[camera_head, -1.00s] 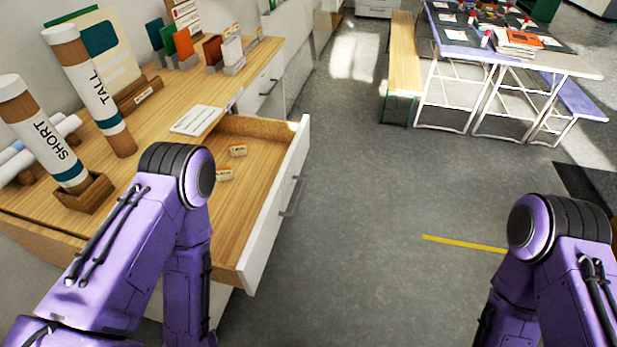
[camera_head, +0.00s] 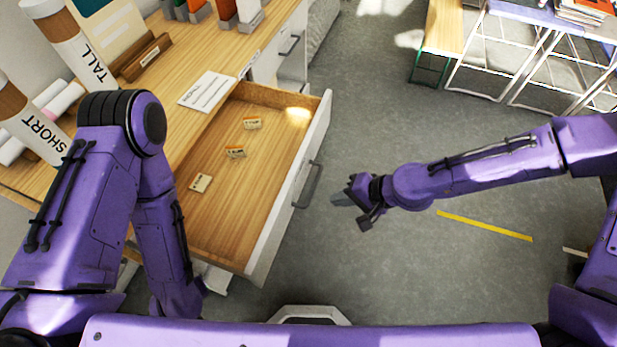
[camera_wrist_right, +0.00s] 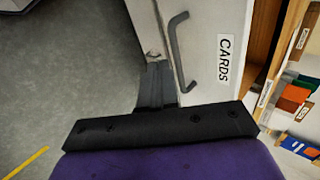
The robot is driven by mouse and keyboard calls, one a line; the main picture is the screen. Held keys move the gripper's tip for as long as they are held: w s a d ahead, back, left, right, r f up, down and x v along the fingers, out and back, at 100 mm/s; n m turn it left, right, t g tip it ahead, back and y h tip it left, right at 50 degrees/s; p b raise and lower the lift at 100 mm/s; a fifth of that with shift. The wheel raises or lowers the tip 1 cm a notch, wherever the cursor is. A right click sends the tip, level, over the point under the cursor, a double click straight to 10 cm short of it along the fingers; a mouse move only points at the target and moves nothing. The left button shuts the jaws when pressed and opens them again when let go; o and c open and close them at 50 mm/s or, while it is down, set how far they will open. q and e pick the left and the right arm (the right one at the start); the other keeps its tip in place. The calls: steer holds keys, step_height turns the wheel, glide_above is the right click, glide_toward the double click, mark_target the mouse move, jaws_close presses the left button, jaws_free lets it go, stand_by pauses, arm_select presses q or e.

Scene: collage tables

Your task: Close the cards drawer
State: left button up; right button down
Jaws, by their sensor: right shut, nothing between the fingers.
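The cards drawer (camera_head: 262,232) is pulled out from the wooden-topped cabinet, with a white front and a grey bar handle (camera_head: 307,185). Inside it lie three small labelled cards or blocks (camera_head: 235,152). In the right wrist view its white front carries a "CARDS" label (camera_wrist_right: 224,60) and the handle (camera_wrist_right: 178,50) shows beside it. My right gripper (camera_head: 341,198) is shut and empty, a little to the right of the handle in the head view. In the wrist view its fingers (camera_wrist_right: 157,85) point toward the drawer front; contact cannot be told. My left gripper is not visible; my left arm hangs beside the drawer.
The counter (camera_head: 183,75) holds the TALL tube (camera_head: 78,50), the SHORT tube (camera_head: 38,125), a white card (camera_head: 207,91) and coloured folders. A bench (camera_head: 440,40) and a table with books stand at the back right. Open grey floor lies right of the drawer.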

steer(key=n+y, duration=0.1)
glide_toward(298, 189)
steer(key=p+x, duration=0.1)
steer(key=x, duration=0.4)
steer(key=shift+a+f, duration=0.25)
steer(key=shift+a, duration=0.1)
steer(key=shift+w+a, duration=0.1)
